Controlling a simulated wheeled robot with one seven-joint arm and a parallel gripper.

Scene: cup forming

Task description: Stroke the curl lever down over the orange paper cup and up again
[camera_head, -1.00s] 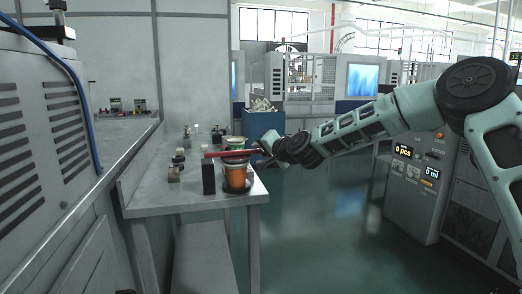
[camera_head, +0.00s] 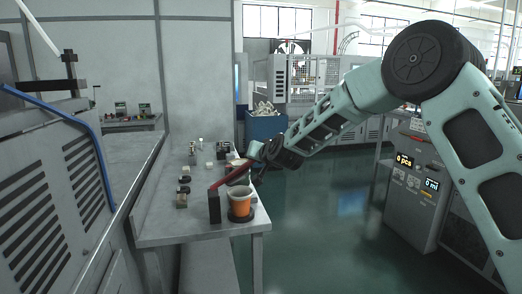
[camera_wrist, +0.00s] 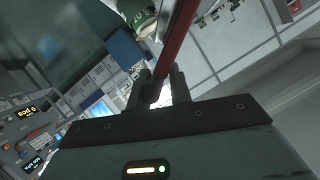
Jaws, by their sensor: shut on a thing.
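The orange paper cup (camera_head: 240,202) stands upright on a dark round base (camera_head: 242,216) near the front right corner of the grey bench. The red curl lever (camera_head: 228,181) rises from a black post (camera_head: 214,207) left of the cup and slants up to the right, clear above the cup's pale open rim. My gripper (camera_head: 257,153) is shut on the lever's far end, behind and above the cup. In the wrist view the red lever (camera_wrist: 177,38) runs up from between the fingers of my gripper (camera_wrist: 163,80). The orange cup does not show clearly there.
The grey bench (camera_head: 165,228) carries several small blocks along its left side. A blue bin (camera_head: 265,126) stands beyond it. A grey console (camera_head: 413,190) is at the right. A green cup-like thing (camera_wrist: 138,14) shows beside the lever. Open floor lies right of the bench.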

